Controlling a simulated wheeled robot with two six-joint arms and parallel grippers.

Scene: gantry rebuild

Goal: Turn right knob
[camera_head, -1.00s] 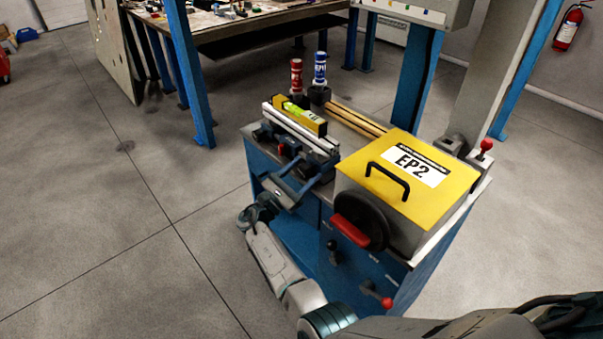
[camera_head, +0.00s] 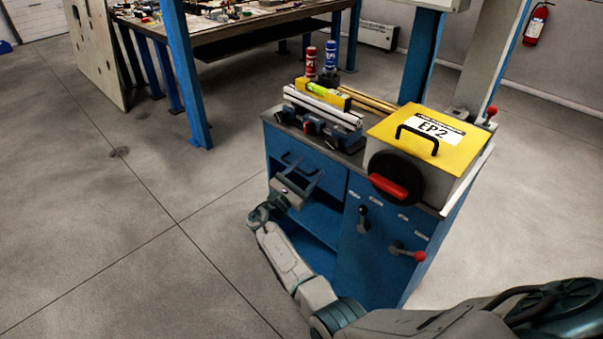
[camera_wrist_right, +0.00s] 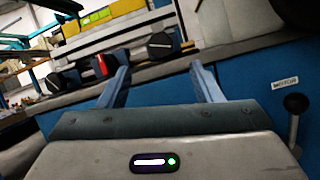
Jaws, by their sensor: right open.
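In the right wrist view a black knob with a pale line (camera_wrist_right: 160,45) sits on the front of the bench-top fixture, beyond and between the fingertips. A red knob (camera_wrist_right: 103,65) and another black knob (camera_wrist_right: 65,80) stand to its left. In the head view the fixture (camera_head: 325,110) lies on the blue cabinet, and its knobs are small and dark. My right gripper (camera_head: 303,165) is open and empty, in front of the cabinet and below the fixture. Its open fingers also show in the wrist view (camera_wrist_right: 160,70). They are apart from the knobs. My left gripper is out of view.
A yellow-topped EP2 box (camera_head: 430,128) with a red-handled black wheel (camera_head: 395,180) stands right of the fixture. A black-knobbed lever (camera_head: 362,218) and a red-tipped lever (camera_head: 408,251) stick out of the cabinet front (camera_head: 375,265). The floor at left is clear.

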